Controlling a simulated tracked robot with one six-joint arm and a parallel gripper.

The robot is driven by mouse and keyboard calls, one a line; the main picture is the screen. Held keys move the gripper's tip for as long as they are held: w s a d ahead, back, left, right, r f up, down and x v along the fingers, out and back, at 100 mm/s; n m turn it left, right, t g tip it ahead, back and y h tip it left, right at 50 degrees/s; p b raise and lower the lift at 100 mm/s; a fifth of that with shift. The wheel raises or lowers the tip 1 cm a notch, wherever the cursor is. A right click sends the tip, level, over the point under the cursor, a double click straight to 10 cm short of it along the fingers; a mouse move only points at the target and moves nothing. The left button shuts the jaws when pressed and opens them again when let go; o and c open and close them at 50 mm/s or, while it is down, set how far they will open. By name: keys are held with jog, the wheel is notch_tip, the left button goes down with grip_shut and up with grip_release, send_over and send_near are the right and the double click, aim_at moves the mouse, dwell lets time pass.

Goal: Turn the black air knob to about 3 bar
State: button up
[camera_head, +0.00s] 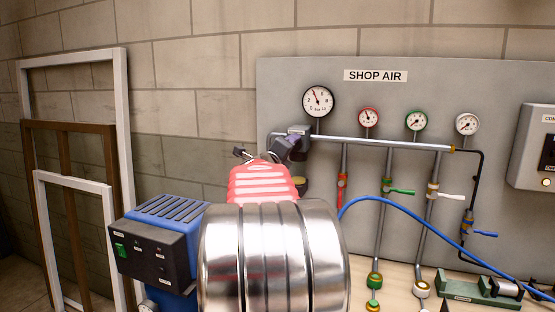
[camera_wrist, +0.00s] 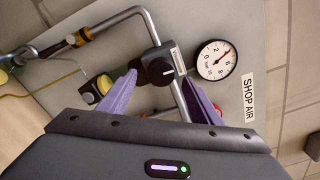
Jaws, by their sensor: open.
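In the head view my gripper (camera_head: 267,154) is beside the dark regulator (camera_head: 298,130), and the knob's face is hidden. The large bar gauge (camera_head: 318,101) also shows in the wrist view (camera_wrist: 216,59). Its needle points up and slightly left, near 4; the exact reading is too small to tell.
The SHOP AIR panel (camera_head: 275,80) also carries three small gauges, a green-handled valve (camera_head: 401,191), a white-handled valve (camera_head: 452,197) and a blue hose (camera_head: 420,211). A blue machine (camera_head: 165,250) stands left of my arm. Empty frames (camera_head: 122,130) lean on the wall.

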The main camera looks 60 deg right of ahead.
jog(key=s+a, duration=0.1)
jog(key=a, duration=0.9)
jog(key=shift+s, duration=0.2)
jog(key=shift+f, duration=0.1)
jog(key=w+a+f+n+t+y, duration=0.35)
jog(key=w+f+n, duration=0.2)
jog(key=n, duration=0.25)
jog(key=w+a+f+n+t+y, duration=0.2)
jog(key=w+a+f+n+y, duration=0.25)
jog(key=a+n, duration=0.45)
jog(key=w+a+f+n+t+y, duration=0.2)
jog(key=w+a+f+n+y, duration=0.3)
jog(key=a, duration=0.6)
jog(key=s+a+f+n+g+y, duration=0.1)
jog(key=s+a+f+n, duration=0.2)
jog(key=s+a+n, duration=0.3)
jog(key=s+a+f+n+g+y, duration=0.2)
jog(key=s+a+n, duration=0.4)
jog(key=a, duration=0.9)
jog(key=s+a+f+n+g+y, duration=0.1)
jog(key=s+a+f+n, duration=0.4)
jog(key=a, duration=0.5)
jog(key=shift+s+a+n+g+y, duration=0.4)
jog(key=shift+s+n, duration=0.2)
jog(key=shift+s, duration=0.25)
